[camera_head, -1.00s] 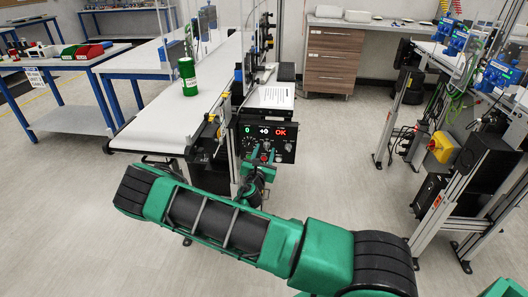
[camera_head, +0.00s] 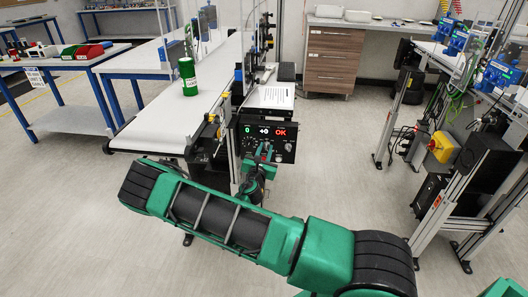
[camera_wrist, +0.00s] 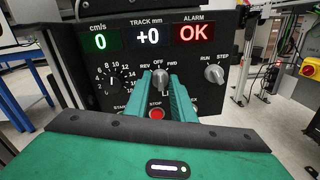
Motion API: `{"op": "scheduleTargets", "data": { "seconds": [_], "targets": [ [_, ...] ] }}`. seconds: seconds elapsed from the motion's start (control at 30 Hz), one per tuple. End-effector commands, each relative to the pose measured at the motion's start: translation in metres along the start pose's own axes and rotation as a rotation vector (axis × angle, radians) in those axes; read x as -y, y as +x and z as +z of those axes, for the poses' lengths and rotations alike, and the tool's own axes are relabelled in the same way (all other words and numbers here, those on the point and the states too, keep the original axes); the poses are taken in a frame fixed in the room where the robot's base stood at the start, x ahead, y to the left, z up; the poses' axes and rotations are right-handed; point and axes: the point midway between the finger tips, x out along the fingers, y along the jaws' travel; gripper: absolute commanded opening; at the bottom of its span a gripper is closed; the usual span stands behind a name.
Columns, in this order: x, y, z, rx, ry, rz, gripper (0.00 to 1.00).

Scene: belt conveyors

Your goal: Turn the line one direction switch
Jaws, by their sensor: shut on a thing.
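The line one control panel (camera_head: 285,142) is a black box at the end of the belt, with displays reading 0, +0 and OK. In the wrist view the direction switch (camera_wrist: 159,77) is a grey knob in the panel's middle, marked REV, OFF and FWD. My gripper (camera_wrist: 160,86) is at the panel, its green fingers shut on this knob from both sides. The knob's pointer looks near OFF, though the fingers partly cover it and the lettering below. In the head view my gripper (camera_head: 265,155) hides the knob.
A speed dial (camera_wrist: 114,80) is left of the fingers and a RUN/STEP knob (camera_wrist: 214,74) is right. A green can (camera_head: 188,78) stands on the white belt (camera_head: 170,122). Open floor lies right of the panel.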

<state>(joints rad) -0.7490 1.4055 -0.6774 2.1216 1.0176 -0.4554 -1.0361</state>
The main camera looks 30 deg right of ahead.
Motion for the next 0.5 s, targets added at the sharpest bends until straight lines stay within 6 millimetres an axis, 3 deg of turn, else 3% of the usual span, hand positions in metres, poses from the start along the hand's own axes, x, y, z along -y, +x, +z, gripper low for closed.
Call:
{"op": "scheduleTargets", "data": {
  "seconds": [0.5],
  "targets": [
    [-0.0009,-0.0003,0.0001,-0.025,0.368,-0.002,0.0]
  ]
}}
